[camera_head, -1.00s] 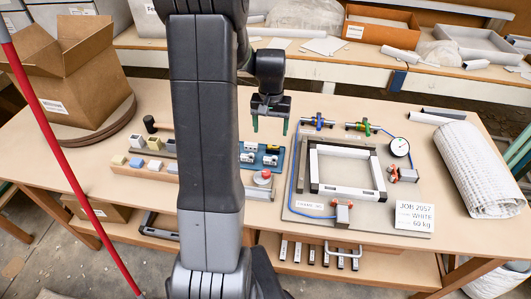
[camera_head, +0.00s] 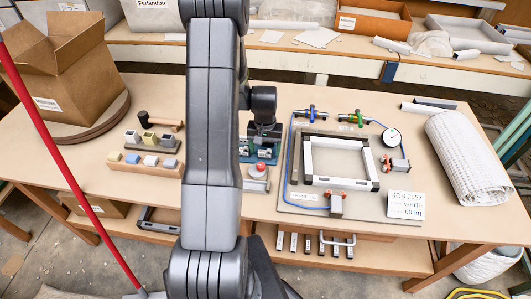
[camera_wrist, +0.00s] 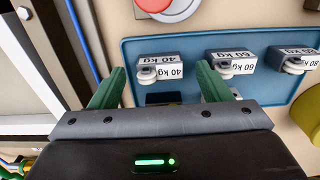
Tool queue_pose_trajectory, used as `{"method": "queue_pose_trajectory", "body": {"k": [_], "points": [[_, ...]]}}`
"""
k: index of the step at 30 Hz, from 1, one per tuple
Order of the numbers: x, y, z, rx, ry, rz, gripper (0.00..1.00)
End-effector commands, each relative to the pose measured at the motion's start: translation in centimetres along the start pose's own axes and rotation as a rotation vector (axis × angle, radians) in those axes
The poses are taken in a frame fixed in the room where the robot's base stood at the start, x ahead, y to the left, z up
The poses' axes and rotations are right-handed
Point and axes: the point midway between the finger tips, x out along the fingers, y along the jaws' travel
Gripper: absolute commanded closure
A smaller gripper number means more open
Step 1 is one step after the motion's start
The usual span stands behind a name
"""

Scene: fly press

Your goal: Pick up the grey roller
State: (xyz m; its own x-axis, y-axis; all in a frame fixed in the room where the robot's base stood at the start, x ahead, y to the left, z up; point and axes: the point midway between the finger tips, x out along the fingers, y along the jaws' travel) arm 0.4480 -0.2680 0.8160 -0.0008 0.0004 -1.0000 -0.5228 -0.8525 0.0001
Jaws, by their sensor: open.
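The blue tray (camera_head: 244,157) lies on the table, partly behind my arm in the head view. In the wrist view the tray (camera_wrist: 190,45) holds several grey blocks labelled 40, 60 and 80 kg, each with a small pale grey roller on its front. One such roller (camera_wrist: 147,73) is on the 40 kg block (camera_wrist: 172,68). I cannot tell which roller is meant. My gripper (camera_head: 264,147) is over the tray, fingers pointing down. In the wrist view its green fingers (camera_wrist: 162,75) are apart, to either side of the 40 kg block's image, with nothing held.
A red button (camera_head: 258,168) is just in front of the tray. A wooden rack (camera_head: 146,166) of coloured blocks and a mallet (camera_head: 160,121) are to the left.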

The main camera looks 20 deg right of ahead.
Motion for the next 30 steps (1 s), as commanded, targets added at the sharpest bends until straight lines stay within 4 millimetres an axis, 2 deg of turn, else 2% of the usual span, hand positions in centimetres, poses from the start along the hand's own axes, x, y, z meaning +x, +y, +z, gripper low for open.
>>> {"method": "queue_pose_trajectory", "body": {"k": [3,11,15,18,26,30], "points": [[0.7,0.0,0.0,0.0,-0.001,0.0,0.29],[0.8,0.0,0.0,0.0,0.001,0.0,0.31],[0.8,0.0,0.0,0.0,0.001,0.0,0.59],[0.8,0.0,0.0,0.0,0.001,0.0,0.75],[0.7,0.0,0.0,0.0,0.001,0.0,0.75],[-0.2,0.0,-0.1,0.0,0.004,0.0,0.75]]}}
